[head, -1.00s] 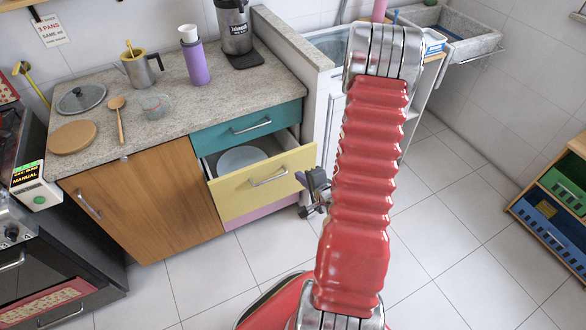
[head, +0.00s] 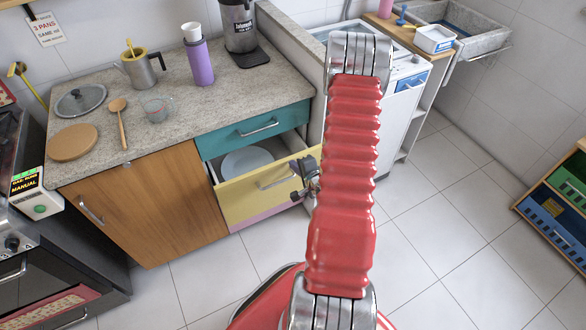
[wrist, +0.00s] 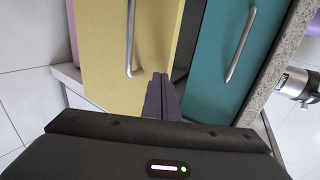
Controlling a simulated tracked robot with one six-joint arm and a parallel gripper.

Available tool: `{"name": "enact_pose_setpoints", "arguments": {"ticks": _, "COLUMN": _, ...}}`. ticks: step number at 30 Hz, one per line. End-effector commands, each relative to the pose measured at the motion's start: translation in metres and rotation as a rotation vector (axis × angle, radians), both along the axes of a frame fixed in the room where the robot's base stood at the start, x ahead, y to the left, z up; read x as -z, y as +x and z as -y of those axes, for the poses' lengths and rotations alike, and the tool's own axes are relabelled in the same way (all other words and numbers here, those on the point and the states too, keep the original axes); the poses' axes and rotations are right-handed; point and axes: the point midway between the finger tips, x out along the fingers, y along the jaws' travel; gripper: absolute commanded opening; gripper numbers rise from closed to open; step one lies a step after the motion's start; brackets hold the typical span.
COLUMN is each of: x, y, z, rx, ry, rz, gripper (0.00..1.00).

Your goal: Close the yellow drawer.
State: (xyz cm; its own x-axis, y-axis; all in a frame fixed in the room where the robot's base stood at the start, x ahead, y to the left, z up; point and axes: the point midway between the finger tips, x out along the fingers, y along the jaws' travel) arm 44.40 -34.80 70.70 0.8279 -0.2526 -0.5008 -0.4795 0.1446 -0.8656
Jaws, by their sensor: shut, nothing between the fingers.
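The yellow drawer (head: 250,199) stands pulled out under the teal drawer (head: 245,134), with a white plate (head: 246,161) inside it. My gripper (head: 306,179) is at the right end of the yellow front, partly hidden behind my red arm. In the wrist view the yellow front (wrist: 103,50) fills the left middle, with its metal handle (wrist: 130,40). My gripper's dark fingers (wrist: 160,92) are together and empty, pointing at the edge of the yellow front nearest the teal drawer (wrist: 220,60). I cannot tell whether they touch it.
The counter (head: 200,105) holds a purple bottle (head: 199,62), a pot, a lid and a wooden board. A wooden cupboard door (head: 140,205) is left of the drawers. The tiled floor (head: 440,230) to the right is clear.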

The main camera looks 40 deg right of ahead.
Motion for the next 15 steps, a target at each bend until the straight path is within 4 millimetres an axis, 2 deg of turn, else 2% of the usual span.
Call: {"name": "enact_pose_setpoints", "arguments": {"ticks": 15, "x": -0.0001, "y": 0.0073, "z": -0.0006, "rx": -0.007, "ry": 0.0, "rz": 0.0, "gripper": 0.0}}
